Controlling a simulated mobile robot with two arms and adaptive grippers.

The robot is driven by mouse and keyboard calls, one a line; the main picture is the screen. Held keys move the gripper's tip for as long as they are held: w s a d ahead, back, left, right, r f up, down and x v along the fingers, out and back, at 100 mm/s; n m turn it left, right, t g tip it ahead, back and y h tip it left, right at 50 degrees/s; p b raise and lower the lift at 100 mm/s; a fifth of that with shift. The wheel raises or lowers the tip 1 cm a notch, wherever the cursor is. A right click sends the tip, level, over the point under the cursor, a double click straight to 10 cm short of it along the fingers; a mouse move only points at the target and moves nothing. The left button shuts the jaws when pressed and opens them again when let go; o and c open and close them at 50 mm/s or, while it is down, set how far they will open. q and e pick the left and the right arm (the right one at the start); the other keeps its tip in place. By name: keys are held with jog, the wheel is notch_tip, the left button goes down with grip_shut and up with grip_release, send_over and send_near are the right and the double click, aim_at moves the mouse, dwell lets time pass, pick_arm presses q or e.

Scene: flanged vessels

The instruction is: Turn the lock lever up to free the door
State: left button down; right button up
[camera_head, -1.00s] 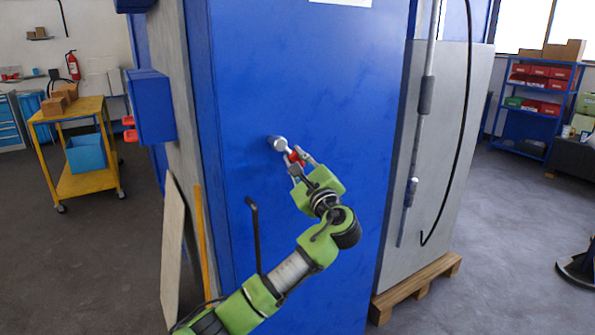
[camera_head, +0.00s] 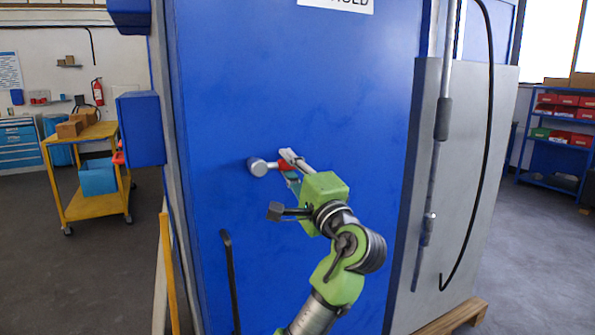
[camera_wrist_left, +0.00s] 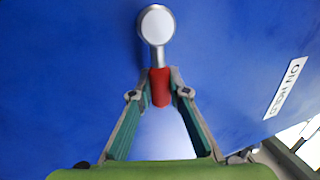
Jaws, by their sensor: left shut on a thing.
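The lock lever has a round silver hub (camera_head: 260,167) on the big blue door (camera_head: 330,90) and a red grip (camera_head: 285,167) to its right. In the head view the lever lies about level. My left gripper (camera_head: 289,168) is shut on the red grip, partly covering it. In the left wrist view the grip (camera_wrist_left: 160,86) sits between both fingertips (camera_wrist_left: 160,92), with the silver hub (camera_wrist_left: 157,25) beyond it. My right gripper is not in view.
A dark bar handle (camera_head: 231,280) stands on the door, below and left of the lever. A grey panel with a vertical rod (camera_head: 435,170) and black hose (camera_head: 489,130) stands right of the door. A blue box (camera_head: 140,128) juts out at left. A yellow cart (camera_head: 98,208) stands farther left.

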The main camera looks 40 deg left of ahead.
pick_arm(q)
jog(key=shift+r+n, duration=0.2)
jog(key=shift+n, duration=0.2)
jog(key=c, duration=1.9)
grip_release()
jog(key=v, duration=1.2)
